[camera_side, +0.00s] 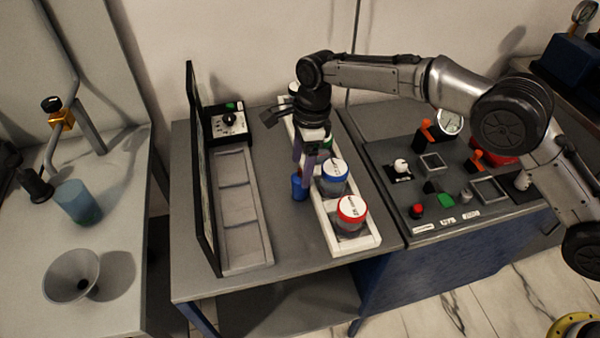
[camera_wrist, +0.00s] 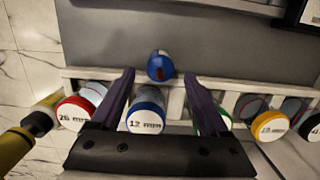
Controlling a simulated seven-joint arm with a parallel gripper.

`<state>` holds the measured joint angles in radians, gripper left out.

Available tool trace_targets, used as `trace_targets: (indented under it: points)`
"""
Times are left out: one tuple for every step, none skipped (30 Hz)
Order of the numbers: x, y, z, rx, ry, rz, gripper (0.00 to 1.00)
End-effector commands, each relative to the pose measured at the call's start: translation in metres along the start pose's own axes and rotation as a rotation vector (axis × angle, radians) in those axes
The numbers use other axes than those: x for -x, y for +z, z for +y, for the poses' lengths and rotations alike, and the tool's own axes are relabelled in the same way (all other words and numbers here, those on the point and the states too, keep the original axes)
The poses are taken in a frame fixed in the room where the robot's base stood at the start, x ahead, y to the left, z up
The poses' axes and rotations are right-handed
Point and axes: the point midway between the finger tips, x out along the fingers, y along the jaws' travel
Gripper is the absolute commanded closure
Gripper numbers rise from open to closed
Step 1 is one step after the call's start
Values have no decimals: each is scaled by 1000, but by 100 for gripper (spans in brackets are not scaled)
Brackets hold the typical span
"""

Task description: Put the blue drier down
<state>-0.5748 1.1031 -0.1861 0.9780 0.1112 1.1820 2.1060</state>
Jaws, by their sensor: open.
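The blue drier (camera_side: 299,187) is a small blue cylinder. It appears to stand upright on the grey table top, just left of the white rack. In the wrist view the blue drier (camera_wrist: 160,66) lies between the tips of my two purple fingers, with a visible gap on each side. My gripper (camera_side: 305,172) points down over it, open and empty. In the wrist view my gripper (camera_wrist: 158,74) has its fingers spread wide. The side view does not show clearly how far the fingertips reach down around the drier.
The white rack (camera_side: 372,240) holds several lidded jars, including a blue-lidded jar (camera_side: 334,173) and a red-lidded jar (camera_side: 352,210) close to my gripper. A grey tray (camera_side: 262,225) and a black upright panel (camera_side: 204,190) stand to the left.

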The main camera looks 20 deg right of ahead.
Motion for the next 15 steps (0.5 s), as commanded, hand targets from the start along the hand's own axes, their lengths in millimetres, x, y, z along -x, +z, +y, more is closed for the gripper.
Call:
trace_targets:
  points:
    - [13, 0, -1, 0, -5, -3, 21]
    - [19, 0, -1, 0, -4, -2, 21]
    - [28, 0, -1, -1, -5, -3, 21]
    - [34, 0, -1, -1, -4, -2, 21]
    - [39, 0, -1, -1, -4, -2, 21]
    - [47, 0, -1, -1, -4, -2, 21]
    - [52, 0, -1, -1, -4, -2, 21]
    - [57, 0, -1, -1, -3, -1, 21]
    - [63, 0, -1, -1, -3, -1, 21]
    - [66, 0, -1, -1, -2, -1, 21]
    - [70, 0, -1, -1, -2, -1, 21]
    - [74, 0, -1, -1, -2, 0, 21]
    - [76, 0, -1, -1, -1, 0, 21]
    - [79, 0, -1, -1, -2, 0, 21]
    - [81, 0, -1, -1, -1, 0, 21]
